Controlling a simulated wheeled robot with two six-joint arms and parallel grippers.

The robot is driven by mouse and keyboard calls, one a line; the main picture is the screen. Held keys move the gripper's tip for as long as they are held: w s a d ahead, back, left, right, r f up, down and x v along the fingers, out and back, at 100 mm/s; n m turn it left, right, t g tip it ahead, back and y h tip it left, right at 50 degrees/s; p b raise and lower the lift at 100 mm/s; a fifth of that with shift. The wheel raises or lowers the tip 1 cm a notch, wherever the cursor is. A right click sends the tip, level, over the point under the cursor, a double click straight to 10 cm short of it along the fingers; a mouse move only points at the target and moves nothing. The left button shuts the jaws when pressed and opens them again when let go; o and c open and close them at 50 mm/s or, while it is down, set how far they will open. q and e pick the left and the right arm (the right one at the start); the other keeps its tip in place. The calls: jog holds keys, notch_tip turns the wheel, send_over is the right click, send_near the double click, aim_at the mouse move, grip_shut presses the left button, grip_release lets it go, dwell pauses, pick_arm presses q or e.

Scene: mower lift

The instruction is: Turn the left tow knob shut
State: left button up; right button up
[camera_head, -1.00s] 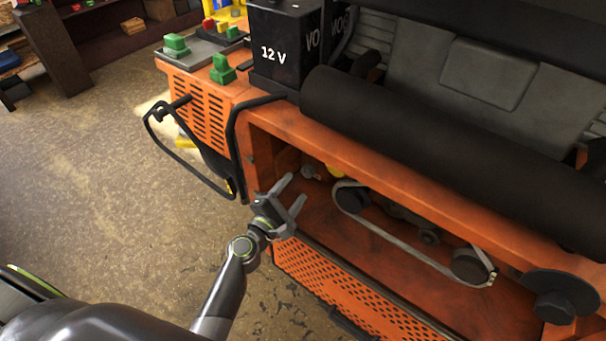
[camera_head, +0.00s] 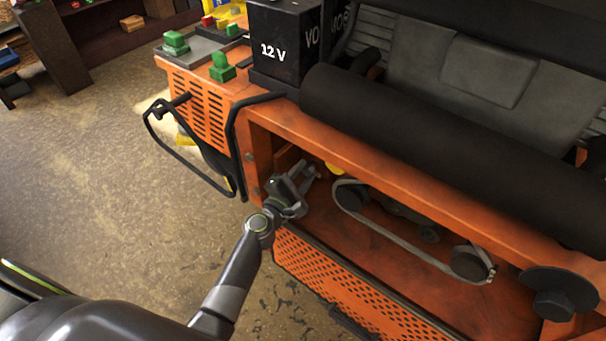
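My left gripper (camera_head: 306,170) reaches into the front left of the orange mower's open bay, its two fingers pointing up and inward with a gap between them. A small pale round part that may be the left tow knob sits at the bay's back left, right at the fingertips and mostly hidden by them. I cannot tell whether the fingers touch it. A yellow part (camera_head: 335,168) shows just right of the fingertips. My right gripper is not in view.
The orange mower frame (camera_head: 385,165) runs above the bay. A belt on black pulleys (camera_head: 349,195) lies right of the gripper. A black bent bar (camera_head: 188,168) sticks out left. A 12 V battery (camera_head: 285,50) stands above. The floor at left is clear.

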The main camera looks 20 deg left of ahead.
pick_arm(q)
jog(key=shift+c, duration=1.4)
jog(key=shift+f+m+b, duration=0.2)
jog(key=shift+m+b, duration=0.1)
jog(key=shift+b, duration=0.3)
jog(key=shift+m+b, duration=0.35)
jog(key=shift+m, duration=0.05)
jog(key=shift+r, duration=0.1)
jog(key=o, duration=1)
jog(key=shift+c, duration=0.2)
